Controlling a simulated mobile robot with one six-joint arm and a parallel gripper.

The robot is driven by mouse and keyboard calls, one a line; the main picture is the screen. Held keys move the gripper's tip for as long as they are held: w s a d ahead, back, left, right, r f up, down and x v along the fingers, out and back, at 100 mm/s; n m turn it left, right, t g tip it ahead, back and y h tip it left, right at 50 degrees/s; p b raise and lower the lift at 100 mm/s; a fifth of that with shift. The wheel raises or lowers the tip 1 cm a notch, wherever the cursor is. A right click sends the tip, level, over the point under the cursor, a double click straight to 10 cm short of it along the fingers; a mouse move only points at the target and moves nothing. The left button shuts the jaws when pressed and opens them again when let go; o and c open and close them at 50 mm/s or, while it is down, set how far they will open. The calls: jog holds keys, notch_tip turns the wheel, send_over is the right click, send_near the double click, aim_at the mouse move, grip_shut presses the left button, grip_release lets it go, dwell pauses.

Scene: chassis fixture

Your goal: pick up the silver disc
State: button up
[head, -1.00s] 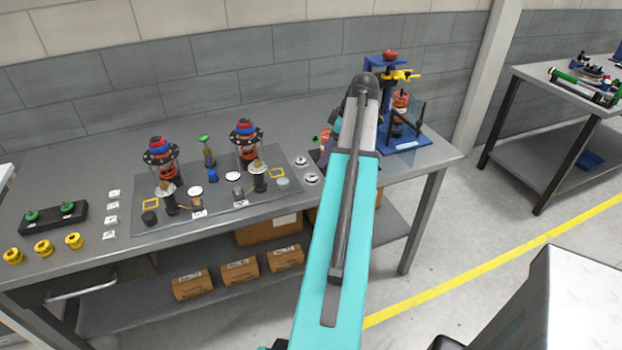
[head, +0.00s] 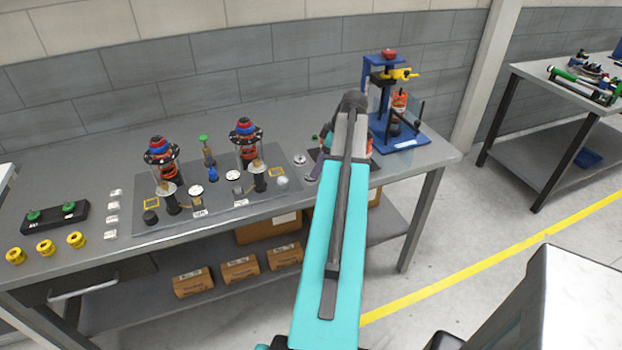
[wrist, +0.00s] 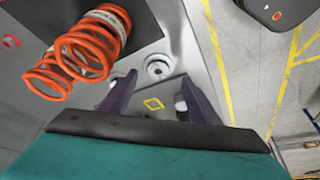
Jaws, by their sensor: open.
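A silver disc (head: 300,160) lies on the bench near the right end of the grey mat in the head view. In the head view my arm and a finger cover the spot in front of the visible disc.
An orange spring (wrist: 92,42) stands close at upper left in the wrist view. A yellow square outline (wrist: 153,104) lies between the fingers. A blue press (head: 400,130) stands right of my arm. Two domed assemblies (head: 163,160) and several small parts stand on the mat (head: 150,232).

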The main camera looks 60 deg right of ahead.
jog(key=shift+f, duration=0.1)
jog(key=shift+p+x, duration=1)
jog(key=shift+x, duration=1.55)
jog(key=shift+d, duration=0.15)
jog(key=c, duration=0.9)
